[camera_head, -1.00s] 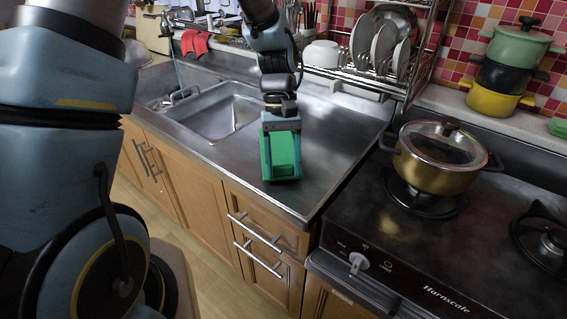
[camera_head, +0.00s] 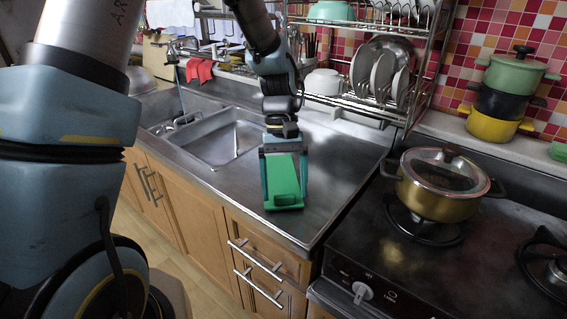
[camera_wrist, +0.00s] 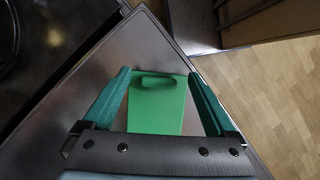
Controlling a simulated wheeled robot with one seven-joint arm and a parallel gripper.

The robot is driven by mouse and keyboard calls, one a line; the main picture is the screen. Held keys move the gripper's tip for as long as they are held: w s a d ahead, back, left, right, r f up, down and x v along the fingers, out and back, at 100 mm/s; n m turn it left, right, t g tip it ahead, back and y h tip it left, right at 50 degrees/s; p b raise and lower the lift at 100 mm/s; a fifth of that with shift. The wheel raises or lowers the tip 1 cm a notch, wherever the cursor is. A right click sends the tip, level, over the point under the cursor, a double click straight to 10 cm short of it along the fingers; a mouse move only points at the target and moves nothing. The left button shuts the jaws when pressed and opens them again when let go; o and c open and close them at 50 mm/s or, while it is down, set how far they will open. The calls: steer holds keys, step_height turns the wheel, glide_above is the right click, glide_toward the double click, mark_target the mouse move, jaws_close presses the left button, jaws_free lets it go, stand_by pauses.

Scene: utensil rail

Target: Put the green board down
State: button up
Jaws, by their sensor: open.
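The green board (camera_head: 284,180) lies on the steel counter (camera_head: 334,160) between the sink and the stove, near the counter's front edge. In the wrist view the board (camera_wrist: 156,108) lies flat, its slotted end away from the gripper. My gripper (camera_head: 285,188) is over the board with its fingers spread on either side of it. The board's near end is hidden under the gripper.
The sink (camera_head: 222,136) is to the left. A stove with a lidded gold pot (camera_head: 438,186) is to the right. A dish rack (camera_head: 372,70) with plates stands behind. Bare counter lies right of the board, and the front edge drops to the floor (camera_wrist: 268,95).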

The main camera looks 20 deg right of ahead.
steer(key=b+v, duration=0.2)
steer(key=v, duration=0.8)
steer(key=w+a+f+n+t, duration=0.1)
steer(key=a+f+t, duration=0.1)
steer(key=a, duration=1.2)
steer(key=w+a+f+n+t+h, duration=0.1)
steer(key=a+f+t, duration=0.1)
steer(key=a, duration=1.2)
steer(key=shift+a+f+t, duration=0.25)
steer(key=shift+t, duration=0.55)
steer(key=shift+w, duration=0.1)
steer(key=shift+c, duration=0.4)
